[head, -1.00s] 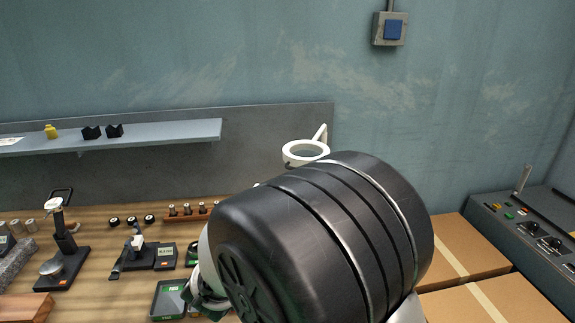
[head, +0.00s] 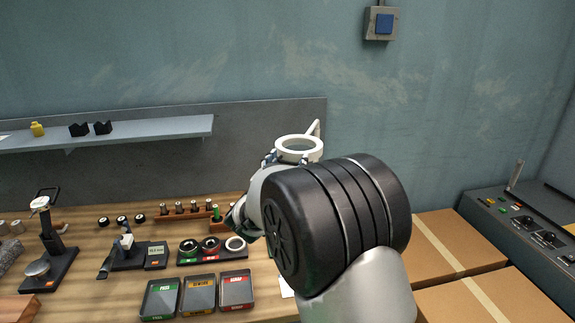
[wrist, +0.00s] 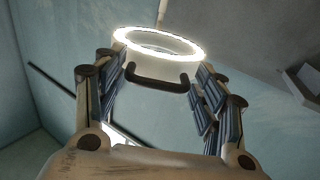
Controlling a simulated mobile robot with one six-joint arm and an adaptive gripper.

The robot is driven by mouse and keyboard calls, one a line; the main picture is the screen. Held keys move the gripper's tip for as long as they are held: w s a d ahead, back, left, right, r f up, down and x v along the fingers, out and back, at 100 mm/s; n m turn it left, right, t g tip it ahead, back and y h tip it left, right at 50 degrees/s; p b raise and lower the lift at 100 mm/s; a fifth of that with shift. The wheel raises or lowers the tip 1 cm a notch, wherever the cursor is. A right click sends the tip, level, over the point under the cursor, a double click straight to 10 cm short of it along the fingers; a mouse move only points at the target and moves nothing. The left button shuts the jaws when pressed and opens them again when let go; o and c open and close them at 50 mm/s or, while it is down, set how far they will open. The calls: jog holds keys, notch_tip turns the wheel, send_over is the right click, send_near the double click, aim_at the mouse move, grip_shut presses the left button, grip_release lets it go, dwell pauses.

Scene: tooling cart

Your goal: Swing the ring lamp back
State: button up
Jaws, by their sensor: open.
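The ring lamp is a white ring (head: 299,148) on a thin arm at the right end of the back panel, above the bench. In the wrist view the ring lamp (wrist: 160,43) is lit underneath. A dark curved handle (wrist: 158,79) sits on its near rim. My gripper (wrist: 158,92) is open, its fingers to the left and right of the handle, with no visible contact. In the head view my gripper (head: 270,160) is mostly hidden behind my own arm, close to the lamp's left side.
Below stand three trays (head: 199,294), a rack with ring parts (head: 212,250) and a row of pins (head: 187,208). A shelf (head: 110,134) runs along the wall at left. Cardboard boxes (head: 435,247) and a control panel (head: 525,225) are at right.

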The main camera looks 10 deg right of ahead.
jog(key=shift+c, duration=0.5)
jog(key=c, duration=1.2)
jog(key=shift+a, duration=0.15)
